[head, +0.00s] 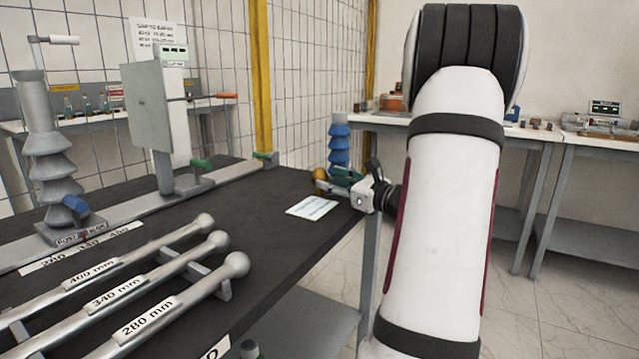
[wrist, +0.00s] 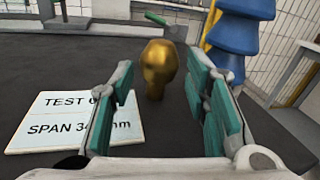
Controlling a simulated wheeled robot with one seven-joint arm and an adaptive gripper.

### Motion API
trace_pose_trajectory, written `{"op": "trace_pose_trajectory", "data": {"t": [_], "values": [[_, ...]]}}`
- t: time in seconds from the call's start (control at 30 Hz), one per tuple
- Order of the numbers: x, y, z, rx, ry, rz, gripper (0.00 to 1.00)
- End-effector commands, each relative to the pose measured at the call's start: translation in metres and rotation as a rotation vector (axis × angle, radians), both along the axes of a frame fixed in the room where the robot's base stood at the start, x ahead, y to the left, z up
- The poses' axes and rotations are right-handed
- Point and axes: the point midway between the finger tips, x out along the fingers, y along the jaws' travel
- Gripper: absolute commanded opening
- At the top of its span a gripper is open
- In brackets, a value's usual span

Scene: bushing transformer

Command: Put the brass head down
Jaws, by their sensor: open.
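The brass head (head: 320,180) is small and rounded. In the wrist view the brass head (wrist: 158,68) appears upright on the dark table top (wrist: 30,70), ahead of and between my fingertips. My gripper (wrist: 158,92) is open, with green pads on both sides and gaps between them and the brass head. In the head view my gripper (head: 343,176) is low over the table's right end, and its fingers partly cover the head. The brass head's contact with the table is hard to see in the head view.
A blue ribbed insulator (head: 340,145) stands just behind my gripper, at right in the wrist view (wrist: 238,40). A white card (head: 311,207), reading "TEST" and "SPAN", lies left of it. Labelled rods (head: 150,275) and a grey insulator (head: 50,150) occupy the table's left.

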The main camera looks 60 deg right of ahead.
Motion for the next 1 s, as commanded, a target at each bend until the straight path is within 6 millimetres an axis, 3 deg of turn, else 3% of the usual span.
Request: {"op": "trace_pose_trajectory", "data": {"t": [0.3,0.63,0.8,0.83,1.0], "values": [[0.043,-0.007,-0.001,-0.001,0.000,0.003,0.43],[0.050,-0.008,0.000,0.000,-0.001,0.001,0.43],[0.049,-0.008,0.000,0.000,-0.001,0.001,0.04],[0.049,-0.008,0.000,0.000,-0.001,0.001,0.00],[0.049,-0.008,0.000,0.000,-0.001,0.001,0.00]]}}
